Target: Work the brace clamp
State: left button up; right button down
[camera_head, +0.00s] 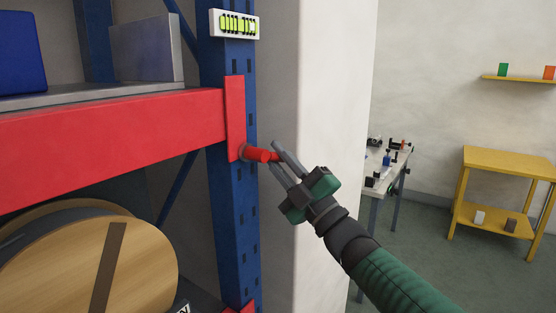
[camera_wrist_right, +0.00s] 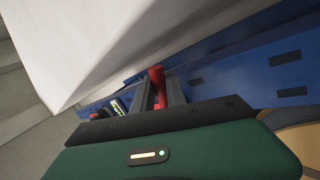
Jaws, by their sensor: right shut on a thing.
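The brace clamp shows as a red handle (camera_head: 260,154) that sticks out from the blue rack upright (camera_head: 231,200), just beside the end plate of the red beam (camera_head: 110,140). My right gripper (camera_head: 274,160) comes in from the lower right and is shut on the red handle. In the right wrist view the red handle (camera_wrist_right: 157,80) stands between the two grey fingers (camera_wrist_right: 160,92). The fingers hide part of the handle. My left gripper is not in view.
A white wall or pillar (camera_head: 325,100) stands close behind my right gripper. A large wooden cable drum (camera_head: 70,265) sits below the beam. A yellow table (camera_head: 510,160) and a workbench (camera_head: 375,180) stand farther back right.

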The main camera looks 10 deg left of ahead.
jog(key=c, duration=1.6)
grip_release()
jog(key=shift+c, duration=0.2)
jog(key=shift+w+a+f, duration=0.1)
jog(key=shift+w, duration=0.05)
jog(key=b+v, duration=0.4)
jog(key=v, duration=1.3)
jog(key=shift+w+a, duration=0.1)
